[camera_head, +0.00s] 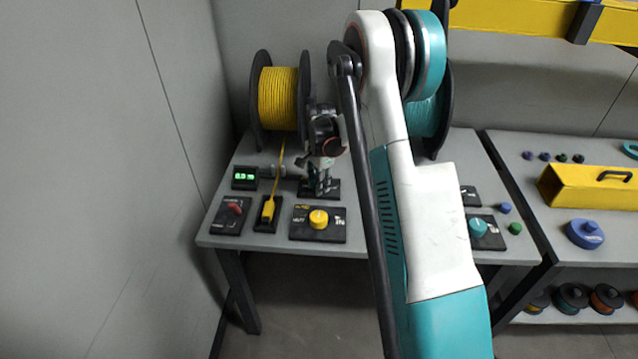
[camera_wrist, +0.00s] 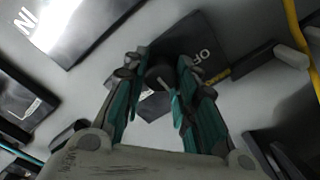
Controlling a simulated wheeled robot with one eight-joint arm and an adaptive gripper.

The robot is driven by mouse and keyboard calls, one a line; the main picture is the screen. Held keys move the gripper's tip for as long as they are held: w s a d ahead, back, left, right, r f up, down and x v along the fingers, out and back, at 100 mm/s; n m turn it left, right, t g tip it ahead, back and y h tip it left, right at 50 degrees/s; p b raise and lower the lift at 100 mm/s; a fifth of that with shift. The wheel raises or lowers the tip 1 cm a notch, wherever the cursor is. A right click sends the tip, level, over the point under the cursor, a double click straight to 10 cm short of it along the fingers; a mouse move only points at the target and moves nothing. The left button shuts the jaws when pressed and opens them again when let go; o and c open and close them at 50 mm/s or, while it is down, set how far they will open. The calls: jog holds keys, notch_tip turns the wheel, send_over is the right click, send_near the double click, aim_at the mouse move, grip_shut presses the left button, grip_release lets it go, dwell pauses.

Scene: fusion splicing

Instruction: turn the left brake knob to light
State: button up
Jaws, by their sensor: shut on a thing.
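A yellow knob (camera_head: 318,218) sits on a black labelled plate (camera_head: 300,235) near the front edge of the left table. It matches the yellow spool; its pointer direction is too small to tell. A teal knob (camera_head: 478,227) sits on a similar plate further right. My gripper (camera_head: 322,188) is behind the yellow knob, apart from it, pointing down over another black plate. In the wrist view my gripper (camera_wrist: 162,88) is shut on a dark round knob (camera_wrist: 159,72) on a black plate (camera_wrist: 205,48) with partly hidden lettering that begins "OF". The fingers hide the knob's sides.
A yellow cable spool (camera_head: 278,98) stands behind, with yellow cable running down to a black holder (camera_head: 268,222). Left are a green display (camera_head: 244,177) and a red switch (camera_head: 234,208). My arm hides the table's middle. Right, a second table holds a yellow box (camera_head: 590,188).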

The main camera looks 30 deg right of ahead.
jog(key=o, duration=1.1)
notch_tip(320, 180, up, 12)
jog(key=shift+s, duration=0.15)
dwell(0.3)
